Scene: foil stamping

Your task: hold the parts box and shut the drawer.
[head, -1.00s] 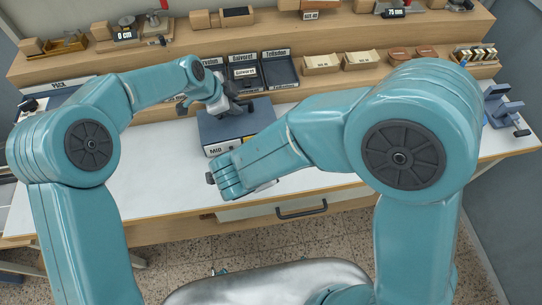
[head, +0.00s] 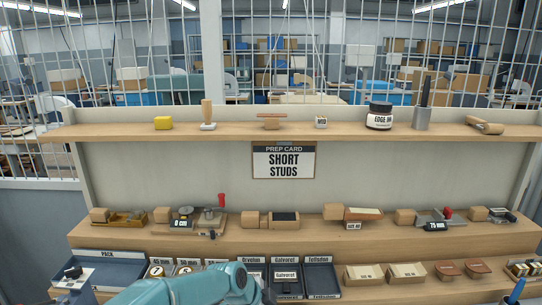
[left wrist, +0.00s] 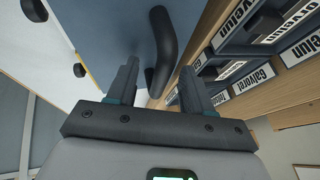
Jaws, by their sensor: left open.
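In the left wrist view, a blue surface (left wrist: 112,30), apparently the parts box, fills the upper middle. A dark curved handle (left wrist: 166,42) stands out from it. My left gripper (left wrist: 160,68) is open. The handle's lower end shows between its two fingers; I cannot tell whether they touch it. In the head view only part of my left arm shows at the bottom, and the box is out of frame. My right gripper is not in view. I cannot make out the drawer in the current views.
A prep card (head: 284,161) reading "SHORT STUDS" hangs on the back panel. Stamping tools stand on the upper shelf (head: 340,132) and middle shelf (head: 330,236). Labelled dark trays (head: 285,280) and a pack tray (head: 106,268) are below, near my left arm.

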